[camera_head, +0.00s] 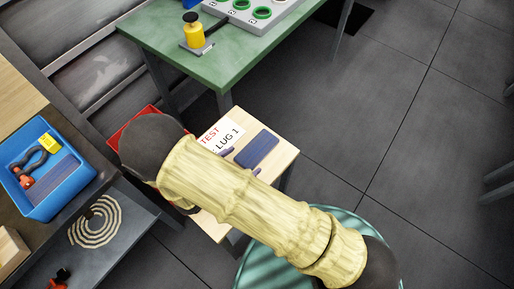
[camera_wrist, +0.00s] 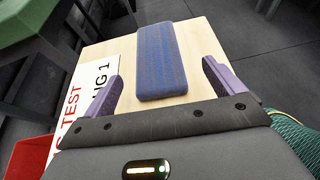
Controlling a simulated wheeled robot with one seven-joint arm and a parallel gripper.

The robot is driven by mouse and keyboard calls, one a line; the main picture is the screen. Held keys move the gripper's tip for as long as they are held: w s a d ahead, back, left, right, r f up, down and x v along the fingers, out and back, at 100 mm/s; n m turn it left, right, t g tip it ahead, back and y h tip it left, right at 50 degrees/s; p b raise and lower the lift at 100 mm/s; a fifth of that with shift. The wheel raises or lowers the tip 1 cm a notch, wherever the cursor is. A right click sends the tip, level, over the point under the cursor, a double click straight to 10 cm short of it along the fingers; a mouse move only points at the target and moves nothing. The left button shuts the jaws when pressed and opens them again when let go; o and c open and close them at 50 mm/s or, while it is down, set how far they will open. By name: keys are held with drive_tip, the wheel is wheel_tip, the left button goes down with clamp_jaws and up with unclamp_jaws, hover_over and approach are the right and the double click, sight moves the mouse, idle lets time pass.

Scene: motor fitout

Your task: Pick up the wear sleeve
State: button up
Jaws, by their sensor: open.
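A flat blue woven piece, which looks like the wear sleeve (camera_head: 257,149), lies on a small wooden-topped table (camera_head: 283,139). In the wrist view the sleeve (camera_wrist: 161,58) lies lengthwise ahead of my gripper (camera_wrist: 162,76), between the lines of its two purple fingers. The fingers are apart with nothing held. In the head view my gripper (camera_head: 241,161) is mostly hidden under my arm, with the purple fingertips showing near the sleeve's near side. I cannot tell how high the fingers are above the tabletop.
A white "TEST LUG 1" sheet (camera_head: 221,135) lies left of the sleeve. A red bin (camera_head: 120,134) is partly hidden behind my arm. A green table (camera_head: 160,35) stands behind; a round green-topped thing (camera_head: 250,267) is in front.

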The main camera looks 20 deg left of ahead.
sight(253, 152)
drive_tip(key=shift+w+d+f, duration=0.25)
drive_tip(key=shift+w+d, duration=0.05)
drive_tip(key=shift+w, duration=0.3)
drive_tip(key=shift+a+p+x, duration=0.1)
drive_tip(key=shift+p+x, duration=0.2)
drive_tip(key=shift+x, duration=1)
drive_tip(key=shift+a+p+x, duration=0.15)
drive_tip(key=shift+p+x, duration=0.1)
drive_tip(key=shift+x, duration=1.1)
drive_tip(key=shift+f, duration=0.1)
drive_tip(key=c, duration=1.1)
wheel_tip(253, 152, up, 10)
